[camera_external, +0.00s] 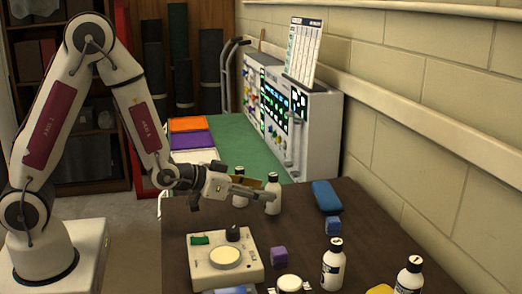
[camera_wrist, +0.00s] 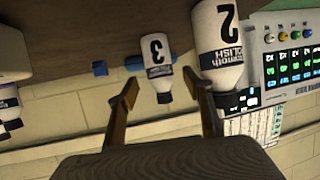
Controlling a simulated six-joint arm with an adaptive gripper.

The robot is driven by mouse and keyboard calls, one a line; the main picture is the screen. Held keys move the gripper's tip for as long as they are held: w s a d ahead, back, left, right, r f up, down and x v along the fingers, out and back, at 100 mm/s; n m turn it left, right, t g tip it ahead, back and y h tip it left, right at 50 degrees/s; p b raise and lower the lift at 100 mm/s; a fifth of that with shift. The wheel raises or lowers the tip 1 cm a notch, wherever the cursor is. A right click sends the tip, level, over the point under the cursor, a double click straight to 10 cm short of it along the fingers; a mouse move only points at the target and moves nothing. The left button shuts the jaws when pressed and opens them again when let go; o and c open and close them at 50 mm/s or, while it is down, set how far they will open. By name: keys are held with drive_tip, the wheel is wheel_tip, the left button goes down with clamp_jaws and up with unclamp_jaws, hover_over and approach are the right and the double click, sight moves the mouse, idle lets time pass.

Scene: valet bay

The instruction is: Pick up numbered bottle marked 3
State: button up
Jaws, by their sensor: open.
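The bottle marked 3 (camera_wrist: 157,58) is white with a dark cap and appears inverted in the wrist view. It lies between the open fingers of my gripper (camera_wrist: 161,77) in that picture, with clear gaps on both sides. A larger-looking bottle marked 2 (camera_wrist: 218,45) is just to its right, close to the right finger. In the external view my gripper (camera_external: 256,190) reaches right, level, at two upright white bottles. The right one (camera_external: 273,196) appears to be bottle 3; the left one (camera_external: 239,201) is partly hidden by my gripper.
Two more bottles (camera_external: 333,268) (camera_external: 408,277) stand at the front right. A blue block (camera_external: 326,196) and blue cube (camera_external: 333,226) lie beyond. A cream device (camera_external: 224,262) and purple cube (camera_external: 278,256) are in front. The panelled machine (camera_external: 310,125) stands behind.

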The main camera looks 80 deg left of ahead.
sight(274, 191)
drive_tip(key=shift+x, duration=2.5)
drive_tip(key=c, duration=1.3)
